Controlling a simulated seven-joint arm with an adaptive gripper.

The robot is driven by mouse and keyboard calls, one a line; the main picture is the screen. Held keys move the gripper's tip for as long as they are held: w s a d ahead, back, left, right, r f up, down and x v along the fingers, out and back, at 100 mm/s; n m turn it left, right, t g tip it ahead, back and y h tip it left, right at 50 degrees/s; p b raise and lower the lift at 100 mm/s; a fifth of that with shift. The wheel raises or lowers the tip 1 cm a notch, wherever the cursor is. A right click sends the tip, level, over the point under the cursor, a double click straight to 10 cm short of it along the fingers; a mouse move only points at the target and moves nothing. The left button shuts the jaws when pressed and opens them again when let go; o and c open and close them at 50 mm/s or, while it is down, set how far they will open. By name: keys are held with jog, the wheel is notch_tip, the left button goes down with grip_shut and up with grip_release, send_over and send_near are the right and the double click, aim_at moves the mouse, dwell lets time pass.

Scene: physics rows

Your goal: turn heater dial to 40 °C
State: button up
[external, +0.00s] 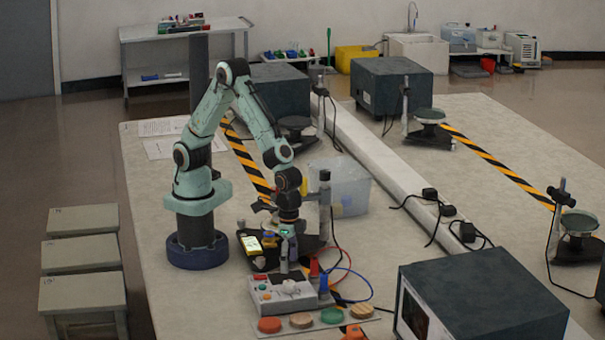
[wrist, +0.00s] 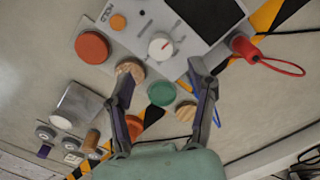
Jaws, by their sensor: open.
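The heater control box (external: 270,301) is light grey and sits on the near part of the bench. Its round white dial (wrist: 162,46) carries a red mark in the wrist view, and it also shows in the external view (external: 290,286). The scale figures are too small to read. My gripper (wrist: 163,70) is open, with its two fingers spread apart and nothing between them. The dial lies just beyond the fingertips, roughly midway between them in the wrist view. In the external view my gripper (external: 289,259) points down just above the back of the box.
Red, wooden and green discs (external: 332,316) lie in front of the box. A red plug (wrist: 243,45) and cables stand close at its side. A dark oven (external: 484,300) stands at right.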

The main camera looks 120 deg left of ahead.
aim_at(289, 282)
notch_tip(289, 282, down, 6)
jog(key=shift+r, duration=0.2)
grip_shut()
